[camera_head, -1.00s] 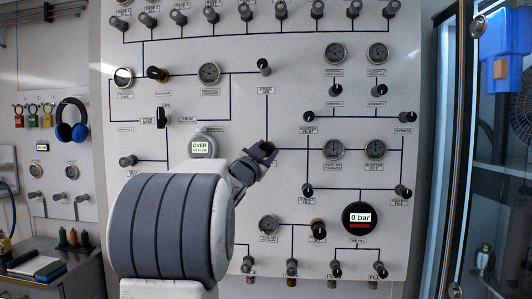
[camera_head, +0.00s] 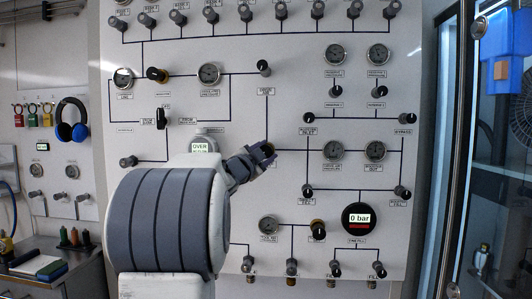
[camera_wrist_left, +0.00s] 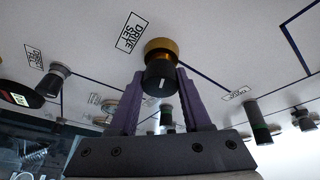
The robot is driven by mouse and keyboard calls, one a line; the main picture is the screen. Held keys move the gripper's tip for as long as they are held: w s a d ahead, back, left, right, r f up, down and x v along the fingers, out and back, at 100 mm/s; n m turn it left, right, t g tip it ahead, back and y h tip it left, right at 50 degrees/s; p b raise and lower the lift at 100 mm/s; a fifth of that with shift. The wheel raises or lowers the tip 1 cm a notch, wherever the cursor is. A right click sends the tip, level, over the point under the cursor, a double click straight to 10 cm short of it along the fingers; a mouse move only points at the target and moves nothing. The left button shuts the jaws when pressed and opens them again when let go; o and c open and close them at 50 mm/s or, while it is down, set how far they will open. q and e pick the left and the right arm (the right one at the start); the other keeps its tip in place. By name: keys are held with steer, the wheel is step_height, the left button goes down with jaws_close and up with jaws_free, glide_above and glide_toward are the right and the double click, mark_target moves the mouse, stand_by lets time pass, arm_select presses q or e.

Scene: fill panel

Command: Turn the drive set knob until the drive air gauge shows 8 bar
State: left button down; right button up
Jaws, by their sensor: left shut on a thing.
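The drive set knob (camera_wrist_left: 160,72) has a black cap with a white mark and a brass collar; its DRIVE SET label is beside it in the left wrist view. The purple fingers of my left gripper (camera_wrist_left: 161,100) are closed around the black cap. In the head view my left gripper (camera_head: 264,152) is against the panel at mid-height and hides most of the knob. Small round dial gauges sit right of it (camera_head: 333,150) and below it (camera_head: 269,225). Their labels and needles are too small to tell which is the drive air gauge or what it reads. My right gripper is out of view.
A round black digital display (camera_head: 359,219) reads 0 bar. A grey display (camera_head: 200,147) reading OVER is partly hidden by my left arm. Other black knobs, including one above (camera_head: 264,68) and a brass-collared one below (camera_head: 318,230), surround the gripper.

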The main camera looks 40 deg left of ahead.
arm_select(q)
steer(key=shift+c, duration=1.8)
jaws_free()
steer(key=b+v, duration=0.2)
steer(key=v, duration=0.8)
steer(key=shift+s+b, duration=0.25)
steer(key=shift+b, duration=0.15)
steer(key=shift+d, duration=0.1)
